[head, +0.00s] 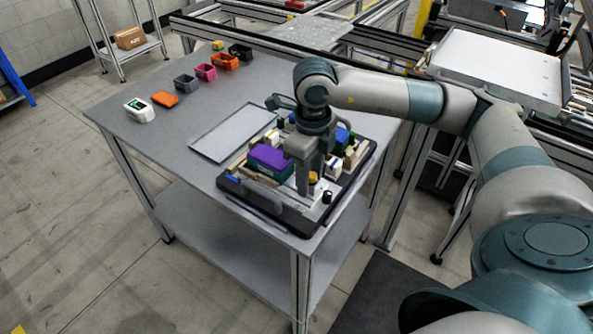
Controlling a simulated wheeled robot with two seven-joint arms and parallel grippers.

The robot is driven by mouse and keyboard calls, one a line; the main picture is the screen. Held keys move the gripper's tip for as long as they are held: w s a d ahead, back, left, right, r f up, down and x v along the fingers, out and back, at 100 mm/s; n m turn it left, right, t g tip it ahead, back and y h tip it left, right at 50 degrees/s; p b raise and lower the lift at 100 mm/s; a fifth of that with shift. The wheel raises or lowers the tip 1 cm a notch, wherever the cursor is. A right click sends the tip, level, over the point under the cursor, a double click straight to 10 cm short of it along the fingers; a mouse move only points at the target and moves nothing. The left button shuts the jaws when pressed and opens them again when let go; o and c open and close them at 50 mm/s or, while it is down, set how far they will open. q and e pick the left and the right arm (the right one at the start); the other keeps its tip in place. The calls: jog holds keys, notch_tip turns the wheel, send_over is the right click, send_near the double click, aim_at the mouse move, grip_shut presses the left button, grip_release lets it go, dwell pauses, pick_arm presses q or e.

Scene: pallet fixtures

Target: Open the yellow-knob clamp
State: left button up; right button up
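The black-edged pallet (259,211) lies on the near right part of the grey table and carries several clamps and blocks. A small yellow knob (313,177) shows near the pallet's front right part, right beside my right gripper's fingers. My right gripper (307,184) points down over the pallet, with its fingertips low among the fixtures. I cannot tell whether it touches the knob or how far its fingers are apart. The gripper and wrist hide part of the clamps. My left gripper is not in view.
A purple block (270,158) sits just left of my gripper, and a black knob (327,197) stands to the right. A flat grey panel (232,132) lies behind. Several small bins, such as the pink one (205,72), line the table's far side. The table's left front is clear.

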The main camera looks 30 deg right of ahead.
jog(key=shift+r, duration=0.1)
jog(key=shift+r+p, duration=2.05)
jog(key=shift+r, duration=1.85)
